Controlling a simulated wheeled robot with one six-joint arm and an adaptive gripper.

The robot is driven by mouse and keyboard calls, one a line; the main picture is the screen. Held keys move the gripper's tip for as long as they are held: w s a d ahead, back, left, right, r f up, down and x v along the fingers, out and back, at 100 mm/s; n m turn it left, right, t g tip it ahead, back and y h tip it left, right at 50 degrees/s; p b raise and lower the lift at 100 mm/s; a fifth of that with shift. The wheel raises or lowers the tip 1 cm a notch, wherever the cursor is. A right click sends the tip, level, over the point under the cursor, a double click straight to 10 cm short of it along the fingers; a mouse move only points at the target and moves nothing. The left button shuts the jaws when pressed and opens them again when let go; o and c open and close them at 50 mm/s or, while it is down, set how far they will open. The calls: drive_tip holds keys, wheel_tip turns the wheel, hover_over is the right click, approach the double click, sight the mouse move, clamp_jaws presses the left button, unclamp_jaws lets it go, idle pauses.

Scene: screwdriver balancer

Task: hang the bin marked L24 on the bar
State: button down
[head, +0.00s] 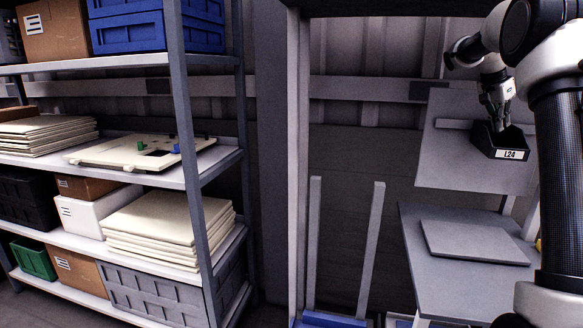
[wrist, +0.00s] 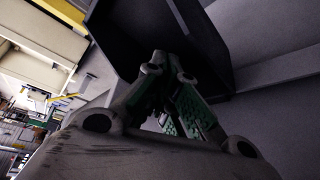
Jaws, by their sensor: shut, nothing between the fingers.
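The dark bin marked L24 (head: 490,146) is at the upper right in the head view, its white label facing me, in front of the grey panel. It fills the top middle of the wrist view as a dark open box (wrist: 215,30). The light bar (head: 453,124) runs across the panel and meets the bin's left side; a ledge beside the bin in the wrist view (wrist: 280,70) looks like this bar. Whether the bin is hooked on it is hidden. My gripper (head: 498,122) is shut and empty, its fingertips (wrist: 168,70) at the bin's opening.
Below the panel is a grey bench (head: 460,285) with a flat grey plate (head: 474,242) on it. A shelf rack (head: 190,175) with boxes, bins and stacked boards stands at the left. Two upright posts (head: 370,250) rise between rack and bench.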

drive_tip(key=shift+f, duration=1.45)
idle(0.6)
idle(0.5)
wheel_tip(320, 180, up, 5)
idle(0.6)
drive_tip(key=shift+s, duration=0.1)
